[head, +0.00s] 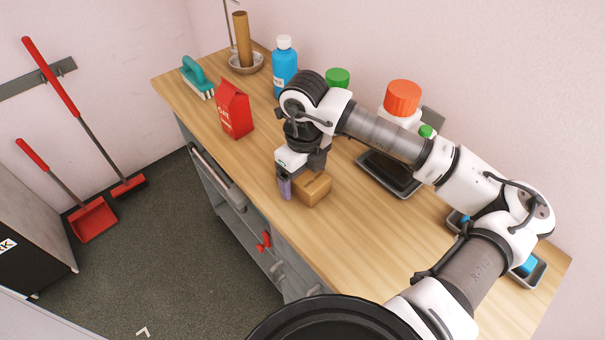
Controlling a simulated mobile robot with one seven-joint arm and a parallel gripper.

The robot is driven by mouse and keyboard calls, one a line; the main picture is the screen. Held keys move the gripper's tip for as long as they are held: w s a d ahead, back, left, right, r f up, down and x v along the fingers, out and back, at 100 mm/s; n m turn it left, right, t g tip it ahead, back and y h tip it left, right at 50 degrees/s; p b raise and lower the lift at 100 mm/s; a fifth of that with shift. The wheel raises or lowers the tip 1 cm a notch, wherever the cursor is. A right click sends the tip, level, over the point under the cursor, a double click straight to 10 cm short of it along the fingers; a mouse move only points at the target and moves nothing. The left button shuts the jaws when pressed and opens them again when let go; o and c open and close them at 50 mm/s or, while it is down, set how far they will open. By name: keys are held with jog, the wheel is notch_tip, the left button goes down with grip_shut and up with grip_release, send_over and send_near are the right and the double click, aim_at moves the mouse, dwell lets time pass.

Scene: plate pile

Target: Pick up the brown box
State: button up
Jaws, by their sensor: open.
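The brown box (314,189) sits on the wooden counter, near the middle of the picture. My gripper (291,187) is pointed down right at the box, on its left side. The jaws are open. One purple-grey fingertip shows in front of the box's left end; the other finger is hidden behind the box or the gripper body. I cannot tell whether the fingers touch the box.
A red carton (235,112), a teal brush (197,77) and a blue bottle (284,64) stand to the left and back. A black tray (389,176) and an orange-capped white container (402,103) are to the right. Bare counter (375,235) lies in front of the box.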

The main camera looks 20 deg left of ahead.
jog(key=shift+c, duration=0.3)
jog(key=c, duration=1)
jog(key=shift+r, duration=0.15)
